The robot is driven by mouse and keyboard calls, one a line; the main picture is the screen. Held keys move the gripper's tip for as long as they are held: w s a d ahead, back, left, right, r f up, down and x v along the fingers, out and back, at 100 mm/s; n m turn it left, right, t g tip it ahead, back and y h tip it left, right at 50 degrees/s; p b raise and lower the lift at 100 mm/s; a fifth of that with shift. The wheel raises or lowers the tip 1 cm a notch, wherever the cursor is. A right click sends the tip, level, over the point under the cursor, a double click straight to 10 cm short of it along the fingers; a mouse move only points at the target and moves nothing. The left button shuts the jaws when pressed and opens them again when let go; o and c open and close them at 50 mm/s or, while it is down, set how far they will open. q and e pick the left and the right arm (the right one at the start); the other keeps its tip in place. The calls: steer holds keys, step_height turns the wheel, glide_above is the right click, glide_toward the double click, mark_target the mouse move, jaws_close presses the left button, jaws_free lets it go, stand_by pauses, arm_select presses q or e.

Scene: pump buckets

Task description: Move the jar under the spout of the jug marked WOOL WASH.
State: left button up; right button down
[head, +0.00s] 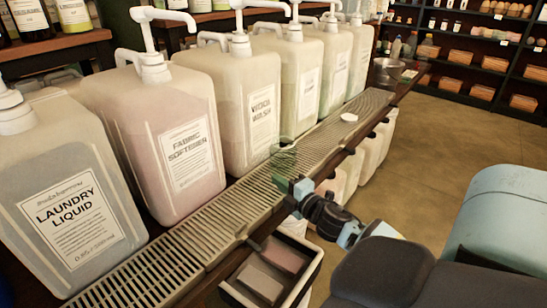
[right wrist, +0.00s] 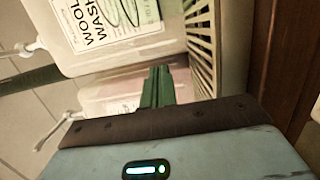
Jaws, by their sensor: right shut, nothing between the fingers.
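The jar (head: 284,158) is clear greenish glass and stands upright on the slatted drip tray, in front of the jug marked WOOL WASH (head: 233,118). That jug's white pump spout (head: 268,5) reaches out above the tray, and the jar appears roughly below its tip; exact alignment is hard to tell. My right gripper (head: 281,184) is at the tray's front edge, just on the near side of the jar. Its green fingers (right wrist: 157,87) are shut and empty in the right wrist view, where faint glass outlines cross the WOOL WASH label (right wrist: 105,20). My left gripper is not in view.
The FABRIC SOFTENER jug (head: 172,150) and LAUNDRY LIQUID jug (head: 62,205) stand to the left, more jugs to the right. A white disc (head: 349,117) lies on the drip tray (head: 195,222). An open box (head: 272,270) is below the tray's front edge.

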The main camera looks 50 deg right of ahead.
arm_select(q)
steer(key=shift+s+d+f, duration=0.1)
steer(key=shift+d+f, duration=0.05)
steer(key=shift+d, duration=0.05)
arm_select(e)
steer(key=s, duration=0.6)
steer(key=shift+s+a, duration=0.2)
steer(key=shift+s, duration=0.15)
